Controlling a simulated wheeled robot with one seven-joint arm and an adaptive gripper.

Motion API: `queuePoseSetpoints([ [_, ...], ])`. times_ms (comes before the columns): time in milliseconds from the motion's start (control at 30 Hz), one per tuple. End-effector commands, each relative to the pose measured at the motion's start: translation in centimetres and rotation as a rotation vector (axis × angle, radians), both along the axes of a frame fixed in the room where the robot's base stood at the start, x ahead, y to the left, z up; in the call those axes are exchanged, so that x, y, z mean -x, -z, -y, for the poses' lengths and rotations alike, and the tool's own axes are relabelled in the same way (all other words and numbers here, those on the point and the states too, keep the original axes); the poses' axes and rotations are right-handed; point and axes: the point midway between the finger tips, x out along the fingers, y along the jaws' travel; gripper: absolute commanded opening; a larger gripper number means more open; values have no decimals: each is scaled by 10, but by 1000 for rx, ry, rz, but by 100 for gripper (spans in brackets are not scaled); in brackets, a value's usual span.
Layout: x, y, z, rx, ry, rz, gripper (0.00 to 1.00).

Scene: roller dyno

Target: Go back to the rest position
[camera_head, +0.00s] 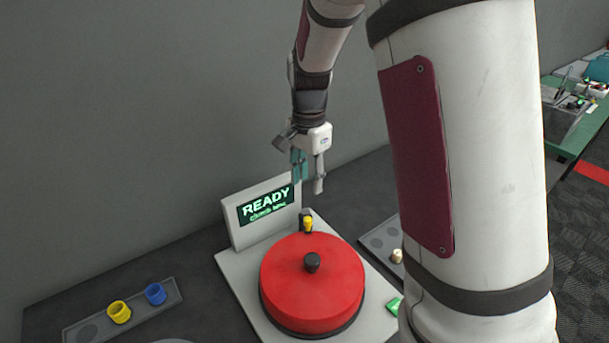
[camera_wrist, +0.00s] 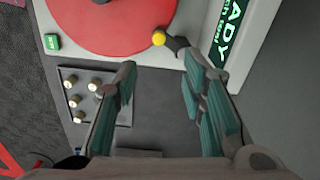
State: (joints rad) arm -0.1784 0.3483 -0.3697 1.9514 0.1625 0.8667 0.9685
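My gripper (camera_head: 308,182) hangs above the back of the roller dyno, in front of the display. In the wrist view my gripper (camera_wrist: 158,88) has its teal-padded fingers spread wide with nothing between them.
A tray (camera_head: 167,293) at left holds a yellow ring (camera_head: 119,312) and a blue ring (camera_head: 155,293). A tray (camera_wrist: 118,108) with several small metallic pieces lies right of the dyno. A green button (camera_wrist: 53,42) is on the base's corner. A grey wall stands close behind.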

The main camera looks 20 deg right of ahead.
Motion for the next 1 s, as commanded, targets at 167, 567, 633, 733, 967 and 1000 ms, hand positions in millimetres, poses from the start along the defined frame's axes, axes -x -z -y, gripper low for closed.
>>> queuePoseSetpoints([
  [167, 0, 0, 0, 0, -1, 0, 38],
  [567, 47, -70, -22, -39, -311, 138, 38],
  [633, 63, -86, -28, -36, -402, 176, 38],
  [733, 86, -105, -35, -17, -536, 230, 38],
  [967, 144, -135, -48, 78, -837, 339, 38],
  [1000, 154, -139, -50, 102, -887, 357, 38],
])
